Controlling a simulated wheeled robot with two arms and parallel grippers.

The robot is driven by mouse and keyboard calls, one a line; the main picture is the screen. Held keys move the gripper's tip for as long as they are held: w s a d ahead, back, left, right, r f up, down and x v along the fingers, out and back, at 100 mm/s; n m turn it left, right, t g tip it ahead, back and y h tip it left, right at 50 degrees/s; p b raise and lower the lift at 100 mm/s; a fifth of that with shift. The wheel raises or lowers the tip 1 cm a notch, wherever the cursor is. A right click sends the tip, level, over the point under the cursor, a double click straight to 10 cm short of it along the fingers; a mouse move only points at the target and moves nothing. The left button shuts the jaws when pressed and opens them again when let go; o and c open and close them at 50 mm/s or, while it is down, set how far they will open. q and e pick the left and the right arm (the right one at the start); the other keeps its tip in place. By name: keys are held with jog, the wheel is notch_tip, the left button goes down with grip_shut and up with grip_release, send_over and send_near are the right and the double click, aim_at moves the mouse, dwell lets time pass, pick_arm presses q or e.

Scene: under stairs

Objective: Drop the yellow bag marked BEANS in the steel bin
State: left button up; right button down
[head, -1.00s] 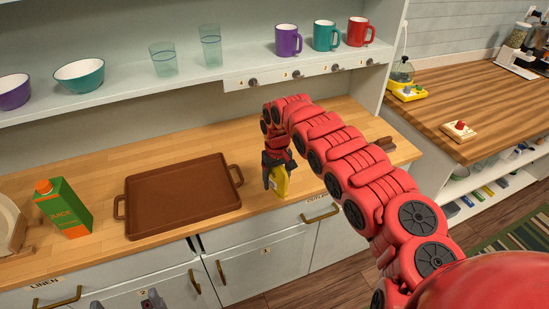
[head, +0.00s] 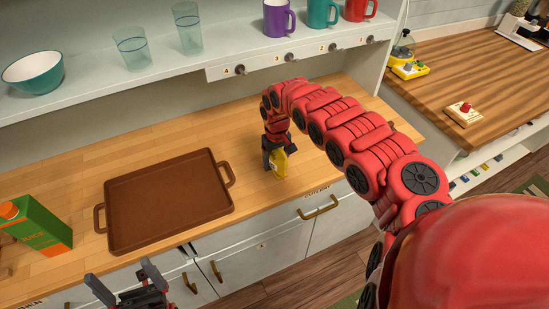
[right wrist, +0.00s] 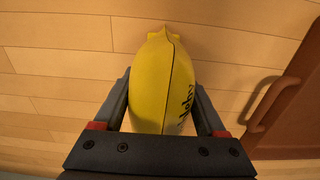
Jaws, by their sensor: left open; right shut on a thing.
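The yellow bag (head: 280,164) is at the wooden counter, right of the brown tray. My right gripper (head: 274,148) is shut on it from above. In the right wrist view the yellow bag (right wrist: 165,85) sits between the two fingers (right wrist: 165,115), with dark writing along its right side that I cannot read in full. I cannot tell whether the bag touches the counter. My left gripper (head: 124,279) is open and empty at the bottom of the head view, in front of the cabinets. No steel bin is in view.
The brown tray (head: 170,200) lies on the counter, with a juice carton (head: 38,225) at left. Cups, glasses and a bowl (head: 33,72) stand on the shelf above. A second counter (head: 450,95) at right holds a red-button box (head: 464,113). Bare counter surrounds the bag.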

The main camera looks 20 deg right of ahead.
jog(key=shift+s+r, duration=0.15)
jog(key=shift+s+f, duration=0.1)
jog(key=shift+f, duration=0.15)
grip_release()
jog(key=shift+r, duration=0.15)
